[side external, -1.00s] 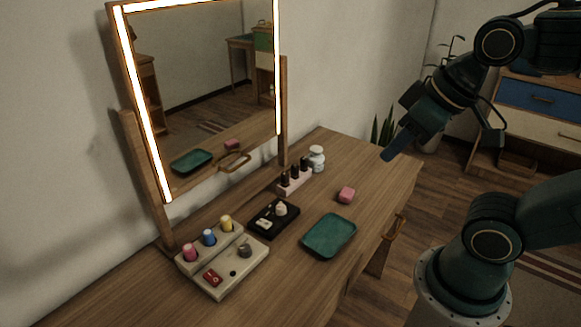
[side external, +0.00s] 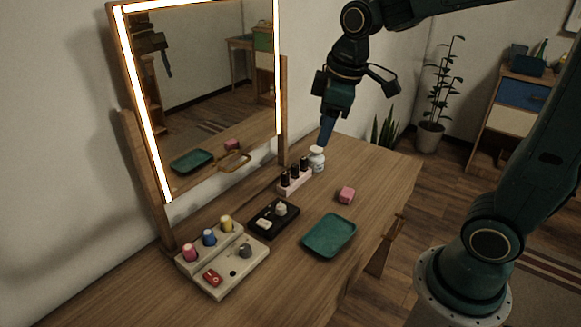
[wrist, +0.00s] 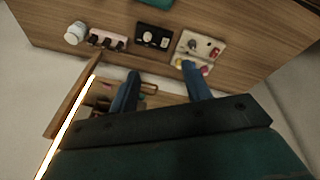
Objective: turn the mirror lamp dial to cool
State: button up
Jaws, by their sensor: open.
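A pale control panel (side external: 232,285) sits at the near left of the table, below the mirror (side external: 200,85) with its bright lit frame. A grey round knob (side external: 245,251) stands on the panel, likely the lamp dial; its markings are too small to read. A red switch (side external: 212,278) and a small black button are beside it. The panel (wrist: 186,40) also shows in the wrist view, ahead and right of centre. My gripper (side external: 326,140) is above the far end of the table, near the white jar and well away from the panel. Its fingers (wrist: 160,67) are apart and empty.
Pink, blue and yellow caps (side external: 209,237) line the panel's raised back. A black tray (side external: 262,231), a rack of dark bottles (side external: 293,183), a white jar (side external: 317,160), a pink block (side external: 346,195) and a green tray (side external: 328,236) stand on the table.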

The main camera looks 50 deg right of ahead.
jog(key=w+d+f+n+g, duration=0.2)
jog(key=w+f+n, duration=0.2)
jog(key=w+f, duration=0.45)
jog(key=n+g, duration=0.1)
jog(key=n, duration=0.2)
send_over(281, 206)
notch_tip(281, 206, down, 8)
jog(key=f, duration=0.1)
jog(key=shift+a+r, duration=0.1)
jog(key=shift+r, duration=0.15)
jog(key=shift+f, duration=0.1)
notch_tip(281, 206, down, 14)
jog(key=shift+r, duration=0.25)
jog(key=c, duration=1)
